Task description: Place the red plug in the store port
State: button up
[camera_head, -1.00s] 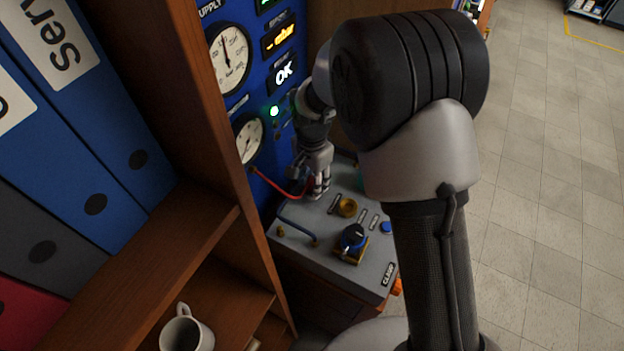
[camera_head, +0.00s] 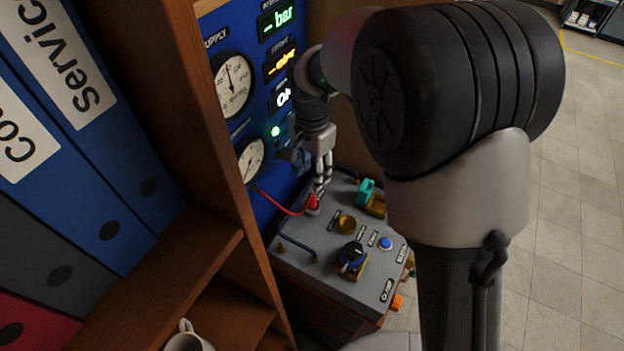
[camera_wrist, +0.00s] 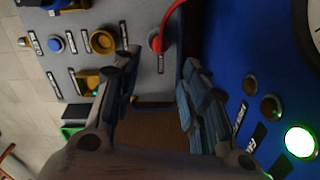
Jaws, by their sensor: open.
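The red plug (camera_head: 313,203) stands upright on the grey console top, near the blue panel, with its red cable running left. It also shows in the wrist view (camera_wrist: 157,43), beyond the fingertips, beside a small label I cannot read. It appears seated there; its lower end and the port under it are hidden. My gripper (camera_head: 321,187) is just above and beside the plug. In the wrist view my gripper (camera_wrist: 160,62) is open, with nothing between its fingers. A brass ring-shaped socket (camera_head: 346,224) is on the console, to the right of the plug.
The blue panel (camera_head: 262,113) with gauges and lit displays rises behind the console. The console (camera_head: 318,262) bears a black-and-blue knob (camera_head: 352,256), a blue button (camera_head: 385,243) and a teal-handled valve (camera_head: 367,191). A wooden shelf (camera_head: 190,250) with binders stands close on the left.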

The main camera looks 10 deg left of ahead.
jog(key=shift+r, duration=0.5)
jog(key=s+d+r+n+t, duration=0.1)
jog(key=s+d+r+n, duration=0.15)
jog(key=d+r, duration=0.6)
jog(key=s+d+r+n+t, duration=0.1)
jog(key=s+d+r+n, duration=0.1)
jog(key=s+d, duration=0.5)
jog(key=s+d+r+n+t, duration=0.2)
jog(key=s+d+r, duration=0.2)
jog(key=s, duration=0.9)
jog(key=d, duration=0.3)
jog(key=shift+s+t, duration=0.3)
notch_tip(320, 180, down, 7)
jog(key=b, duration=0.7)
